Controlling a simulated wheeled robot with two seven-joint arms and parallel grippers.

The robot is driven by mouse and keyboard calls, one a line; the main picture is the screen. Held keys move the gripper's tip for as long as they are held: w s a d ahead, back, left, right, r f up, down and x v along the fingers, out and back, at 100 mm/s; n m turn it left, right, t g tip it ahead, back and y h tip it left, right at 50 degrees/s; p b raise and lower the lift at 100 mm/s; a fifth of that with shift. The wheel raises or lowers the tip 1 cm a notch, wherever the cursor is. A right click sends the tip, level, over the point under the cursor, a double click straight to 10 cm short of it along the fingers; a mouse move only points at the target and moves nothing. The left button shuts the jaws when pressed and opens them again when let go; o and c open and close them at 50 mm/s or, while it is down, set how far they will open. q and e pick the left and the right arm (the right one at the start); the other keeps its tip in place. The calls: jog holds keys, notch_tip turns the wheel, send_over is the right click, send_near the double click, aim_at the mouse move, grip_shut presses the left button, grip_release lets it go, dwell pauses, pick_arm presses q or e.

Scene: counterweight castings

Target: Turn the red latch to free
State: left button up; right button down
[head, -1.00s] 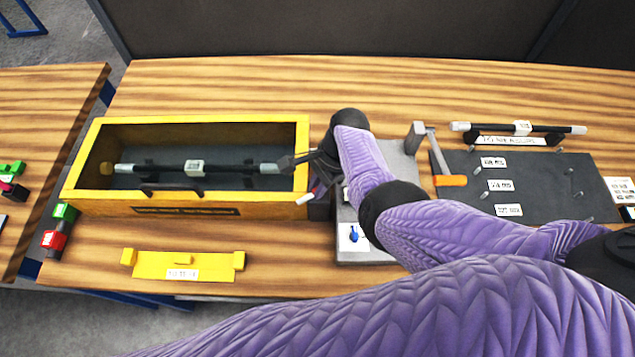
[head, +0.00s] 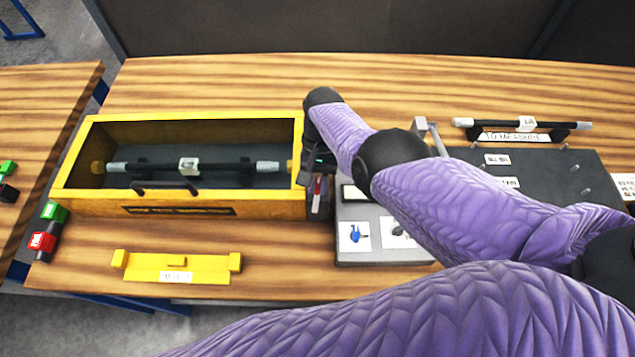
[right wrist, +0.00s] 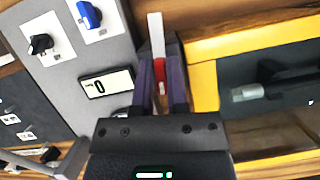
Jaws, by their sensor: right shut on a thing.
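The red latch (head: 317,186) is a small red lever with a pale end, on a dark mount between the yellow box (head: 85,200) and the grey panel (head: 355,255). My right gripper (head: 317,168) reaches down to it from above. In the right wrist view, the red part of the latch (right wrist: 158,68) lies between the two fingers of the right gripper (right wrist: 160,72), which is shut on it. The pale end (right wrist: 155,32) sticks out past the fingertips. The head view hides part of the latch behind the gripper. My left gripper is not in view.
A dark rod with pale ends (head: 230,166) lies in the box. The panel carries a blue knob (right wrist: 88,14), a black knob (right wrist: 40,44) and a display reading 0 (right wrist: 106,86). A yellow bracket (head: 205,264) lies in front. Another rod (head: 550,127) rests at the back right.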

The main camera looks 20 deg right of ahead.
jog(key=shift+n, duration=0.6)
jog(key=shift+h, duration=0.3)
jog(key=c, duration=0.6)
grip_release()
jog(key=shift+c, duration=0.2)
jog(key=p+v, duration=0.1)
jog(key=v, duration=0.9)
jog(key=shift+f, duration=0.1)
